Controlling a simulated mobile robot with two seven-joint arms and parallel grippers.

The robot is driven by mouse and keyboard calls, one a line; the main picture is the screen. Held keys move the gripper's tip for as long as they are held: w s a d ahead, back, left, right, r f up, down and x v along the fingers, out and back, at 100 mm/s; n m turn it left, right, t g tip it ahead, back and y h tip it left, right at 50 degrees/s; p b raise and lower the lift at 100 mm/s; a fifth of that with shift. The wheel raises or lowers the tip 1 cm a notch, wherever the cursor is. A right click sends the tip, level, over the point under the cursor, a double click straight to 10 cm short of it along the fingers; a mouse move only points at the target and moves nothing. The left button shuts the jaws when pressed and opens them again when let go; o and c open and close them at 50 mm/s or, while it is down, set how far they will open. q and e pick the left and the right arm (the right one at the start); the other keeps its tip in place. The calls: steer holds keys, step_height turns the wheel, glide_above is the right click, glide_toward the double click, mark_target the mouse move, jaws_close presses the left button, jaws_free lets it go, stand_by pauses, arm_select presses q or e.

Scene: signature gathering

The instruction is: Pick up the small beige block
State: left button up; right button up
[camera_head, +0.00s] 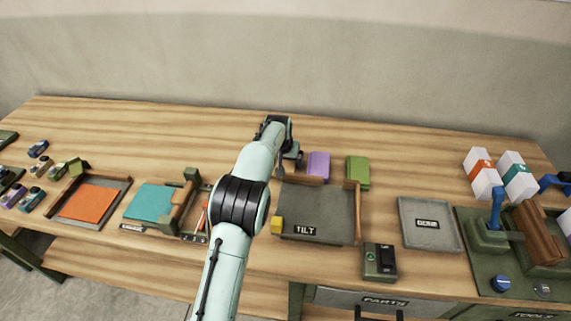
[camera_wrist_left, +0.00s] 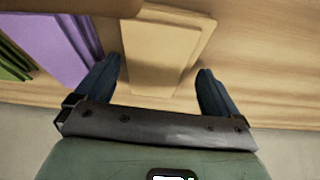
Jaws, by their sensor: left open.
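In the left wrist view the beige block (camera_wrist_left: 160,45) lies on the wooden table, between the two dark fingers of my left gripper (camera_wrist_left: 158,70). The fingers are apart, with a gap on each side of the block. In the head view my left gripper (camera_head: 290,158) is over the back of the table, left of a purple block. There the beige block is hidden behind my arm and gripper. My right gripper is not in view.
A purple block (camera_head: 318,165) and a green block (camera_head: 358,171) stand close to the right. The tray marked TILT (camera_head: 330,212) is in front, with a small yellow piece (camera_head: 277,224) at its left.

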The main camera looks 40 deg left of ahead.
arm_select(q)
steer(key=shift+w+f, duration=0.25)
steer(key=shift+f, duration=0.2)
steer(key=shift+c, duration=0.4)
steer(key=c, duration=1.1)
